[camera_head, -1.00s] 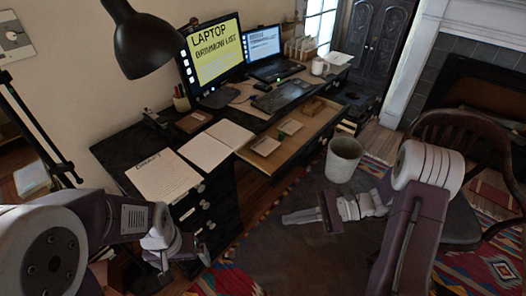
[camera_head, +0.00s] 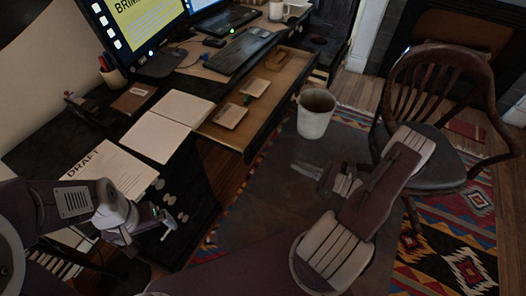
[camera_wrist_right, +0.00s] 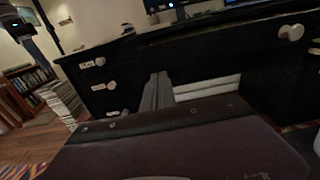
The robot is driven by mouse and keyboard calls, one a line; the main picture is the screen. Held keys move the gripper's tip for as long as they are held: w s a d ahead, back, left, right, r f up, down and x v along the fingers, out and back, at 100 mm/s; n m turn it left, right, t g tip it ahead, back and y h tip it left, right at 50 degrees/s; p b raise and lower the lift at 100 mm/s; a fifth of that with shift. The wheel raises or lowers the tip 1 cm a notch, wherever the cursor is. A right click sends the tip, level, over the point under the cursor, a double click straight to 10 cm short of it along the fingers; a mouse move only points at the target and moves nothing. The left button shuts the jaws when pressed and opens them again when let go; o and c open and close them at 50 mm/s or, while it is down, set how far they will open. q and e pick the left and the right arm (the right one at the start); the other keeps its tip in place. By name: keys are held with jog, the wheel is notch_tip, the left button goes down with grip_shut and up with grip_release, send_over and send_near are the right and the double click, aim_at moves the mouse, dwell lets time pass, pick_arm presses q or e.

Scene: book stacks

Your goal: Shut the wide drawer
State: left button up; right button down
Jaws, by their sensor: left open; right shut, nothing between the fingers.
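The wide drawer (camera_head: 292,72) is pulled out from under the desk top in the head view. It has a light wooden inside and a dark front, and holds small notepads (camera_head: 230,116) and a brown block. My right gripper (camera_head: 305,168) is shut and empty, in front of the drawer and below its front edge in the picture, apart from it. In the right wrist view its fingers (camera_wrist_right: 157,92) point at the dark desk front, with a pale round knob (camera_wrist_right: 291,32) at upper right. My left gripper (camera_head: 160,224) is open beside the narrow drawers at the desk's near end.
A pale bin (camera_head: 315,113) stands on the floor just beyond my right gripper. A wooden chair (camera_head: 432,110) is at the right. Papers (camera_head: 168,123), a keyboard (camera_head: 237,53) and screens are on the desk. The rug between desk and chair has some free room.

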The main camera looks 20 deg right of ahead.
aim_at(256, 148)
pick_arm(q)
jog(key=shift+f+b, duration=0.4)
pick_arm(e)
jog(key=x, duration=1.3)
jog(key=shift+w+a, duration=0.15)
jog(key=shift+a, duration=0.15)
pick_arm(q)
jog(key=shift+a, duration=0.1)
pick_arm(e)
jog(key=shift+w, duration=0.1)
